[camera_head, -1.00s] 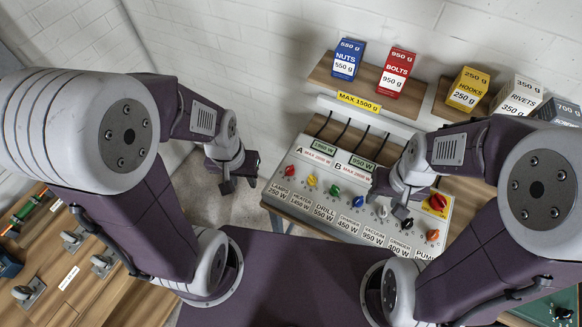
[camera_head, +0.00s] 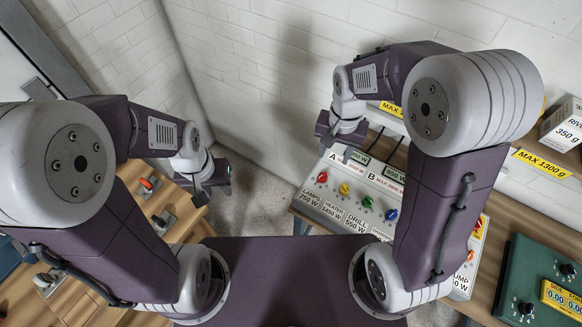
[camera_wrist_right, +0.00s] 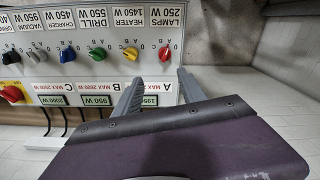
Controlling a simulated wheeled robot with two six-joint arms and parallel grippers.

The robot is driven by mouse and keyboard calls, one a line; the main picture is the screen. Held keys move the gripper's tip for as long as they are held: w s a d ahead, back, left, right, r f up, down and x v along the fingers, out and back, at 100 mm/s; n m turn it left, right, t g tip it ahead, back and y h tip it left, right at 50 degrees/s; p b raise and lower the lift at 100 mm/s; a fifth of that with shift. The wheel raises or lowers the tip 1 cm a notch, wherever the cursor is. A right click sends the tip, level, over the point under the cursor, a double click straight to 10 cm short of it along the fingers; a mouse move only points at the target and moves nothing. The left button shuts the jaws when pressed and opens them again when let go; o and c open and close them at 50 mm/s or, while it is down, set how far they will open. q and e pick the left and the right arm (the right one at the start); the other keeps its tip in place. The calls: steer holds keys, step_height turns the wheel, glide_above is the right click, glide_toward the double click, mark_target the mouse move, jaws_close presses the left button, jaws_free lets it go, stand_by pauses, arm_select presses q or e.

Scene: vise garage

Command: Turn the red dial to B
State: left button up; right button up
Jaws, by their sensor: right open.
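The red dial (camera_head: 322,177) is at the left end of the dial row on the white panel (camera_head: 333,208), above the LAMPS 250 W label. In the right wrist view, upside down, the red dial (camera_wrist_right: 164,53) stands beyond the fingertips; its pointing direction is too small to tell. My right gripper (camera_head: 334,148) hangs over the panel's upper left corner. Its two grey fingers (camera_wrist_right: 160,80) are apart with nothing between them, and the red dial shows between their tips, apart from them. My left gripper (camera_head: 208,190) is away to the left, near the wooden bench; its fingers are unclear.
Yellow (camera_wrist_right: 130,54), green (camera_wrist_right: 98,54) and blue (camera_wrist_right: 68,54) dials stand in the same row. My right arm covers part of the panel in the head view. A green box (camera_head: 530,270) stands at right.

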mark_target(323, 174)
steer(key=shift+s+a+f+n, duration=0.2)
steer(key=shift+a+f+n, duration=0.2)
steer(key=shift+a+f, duration=0.5)
step_height(323, 174, down, 8)
steer(key=shift+a+f, duration=0.1)
steer(key=shift+d+f, duration=0.2)
steer(key=shift+f, duration=0.05)
jaws_close()
